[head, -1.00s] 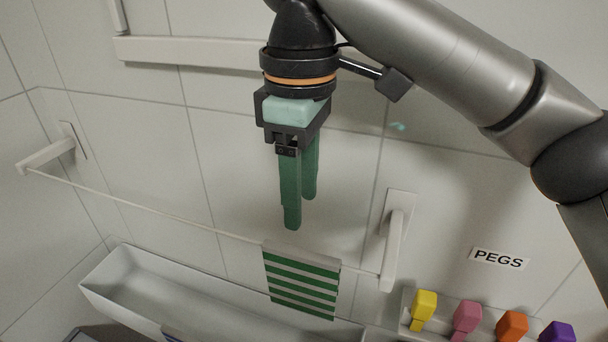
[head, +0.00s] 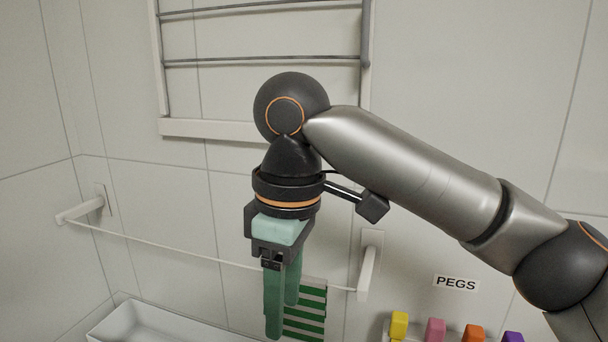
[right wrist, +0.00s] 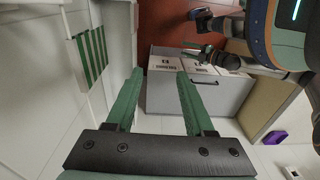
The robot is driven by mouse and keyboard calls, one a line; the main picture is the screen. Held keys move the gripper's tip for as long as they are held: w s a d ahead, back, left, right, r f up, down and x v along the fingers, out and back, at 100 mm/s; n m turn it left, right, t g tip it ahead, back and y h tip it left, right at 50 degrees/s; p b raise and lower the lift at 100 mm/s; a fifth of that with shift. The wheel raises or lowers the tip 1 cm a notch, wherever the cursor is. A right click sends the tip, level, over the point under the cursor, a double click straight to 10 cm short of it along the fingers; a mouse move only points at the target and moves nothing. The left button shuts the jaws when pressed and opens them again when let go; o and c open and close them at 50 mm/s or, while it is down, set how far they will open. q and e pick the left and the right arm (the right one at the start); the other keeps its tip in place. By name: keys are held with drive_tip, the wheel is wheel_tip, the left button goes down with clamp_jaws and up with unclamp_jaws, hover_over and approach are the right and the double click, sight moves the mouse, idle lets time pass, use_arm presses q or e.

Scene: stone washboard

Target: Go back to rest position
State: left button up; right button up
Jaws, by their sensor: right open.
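My right gripper (head: 283,318) hangs fingers down from the arm that comes in from the right. It is open, with nothing between its green fingers, which also show apart in the right wrist view (right wrist: 160,74). In the head view the fingers overlap the left edge of a green-and-white striped cloth (head: 312,312) on a line. In the right wrist view the cloth (right wrist: 92,52) hangs clear of them at upper left. A second gripper with green fingers, apparently my left (right wrist: 199,51), is small at the top of that view; its opening is unclear.
A thin line (head: 170,245) runs between two wall brackets. A white trough (head: 150,325) lies below it. A wall rack (head: 230,128) is above. Coloured pegs (head: 435,328) stand under a PEGS label (head: 456,283). The wrist view shows grey labelled bins (right wrist: 215,92).

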drive_tip(key=w+a+f+m+y, duration=0.1)
drive_tip(key=w+a+f+y, duration=0.25)
drive_tip(key=f, duration=0.45)
drive_tip(key=w+a+f+m+y, duration=0.2)
drive_tip(key=a+f+y, duration=0.2)
drive_tip(key=f, duration=0.4)
wheel_tip(320, 180, down, 12)
drive_tip(key=w+d+m+t+y, duration=0.2)
drive_tip(key=d+m+t, duration=0.1)
drive_tip(key=m+t, duration=0.15)
drive_tip(key=s+d+f+m+t+h, duration=0.25)
drive_tip(key=d+f, duration=0.35)
drive_tip(key=f, duration=0.3)
use_arm(q)
drive_tip(key=shift+w, duration=0.5)
use_arm(e)
drive_tip(key=s+d+f+m+t+h, duration=0.1)
drive_tip(key=s+d+f+h, duration=0.1)
drive_tip(key=s+d+f, duration=0.3)
drive_tip(key=s+d+f+m+t+h, duration=0.1)
drive_tip(key=s+d+f+h, duration=0.2)
drive_tip(key=s+d+f, duration=0.3)
drive_tip(key=s+d, duration=0.3)
drive_tip(key=d, duration=0.3)
drive_tip(key=shift+s+d+f, duration=0.2)
drive_tip(key=shift+s+d, duration=0.15)
drive_tip(key=shift+o, duration=0.3)
